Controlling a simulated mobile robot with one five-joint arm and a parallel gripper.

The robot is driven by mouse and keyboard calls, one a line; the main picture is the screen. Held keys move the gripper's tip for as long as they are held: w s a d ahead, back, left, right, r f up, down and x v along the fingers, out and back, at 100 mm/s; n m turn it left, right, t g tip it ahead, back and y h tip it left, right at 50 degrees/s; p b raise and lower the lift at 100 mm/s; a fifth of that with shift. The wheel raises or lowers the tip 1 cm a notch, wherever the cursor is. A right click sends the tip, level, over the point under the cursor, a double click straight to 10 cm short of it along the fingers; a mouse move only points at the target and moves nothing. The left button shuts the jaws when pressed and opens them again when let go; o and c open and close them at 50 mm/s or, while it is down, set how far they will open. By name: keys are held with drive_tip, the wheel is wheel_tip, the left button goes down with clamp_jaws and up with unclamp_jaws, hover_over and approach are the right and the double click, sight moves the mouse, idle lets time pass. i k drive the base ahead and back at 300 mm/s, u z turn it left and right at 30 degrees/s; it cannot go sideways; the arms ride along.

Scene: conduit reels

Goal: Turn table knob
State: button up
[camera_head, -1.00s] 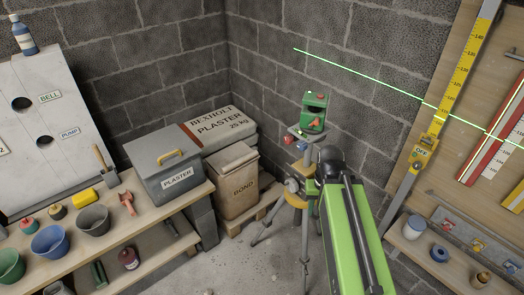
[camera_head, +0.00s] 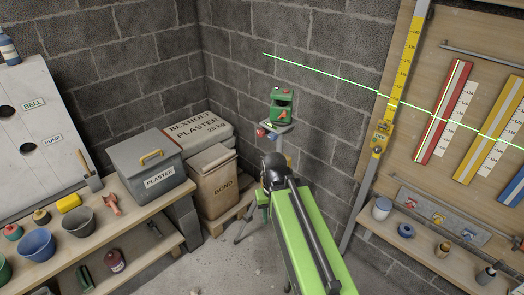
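A green laser level (camera_head: 282,106) stands on a small table on a tripod in the corner, and a green line crosses the walls. A red knob (camera_head: 261,133) and a blue knob (camera_head: 272,136) show at the small table's edge just under the laser. I cannot tell from this view which one is the table knob. My green arm reaches up from the bottom, and its dark end, my gripper (camera_head: 272,165), lies just below the table, covering much of the tripod. The fingers are hidden, so their opening does not show.
A bond bin (camera_head: 217,186) and a plaster sack (camera_head: 197,138) stand behind the tripod's left. On the right are a yellow staff (camera_head: 402,70) and a shelf with pots. Some floor is clear.

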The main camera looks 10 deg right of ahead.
sight(273, 136)
drive_tip(key=u, duration=0.05)
drive_tip(key=k, duration=0.55)
drive_tip(key=z, duration=0.1)
drive_tip(key=i, duration=0.85)
drive_tip(key=u, duration=2.3)
drive_tip(key=k, duration=0.5)
drive_tip(key=z, duration=0.2)
drive_tip(key=i, duration=0.5)
drive_tip(key=u, duration=0.15)
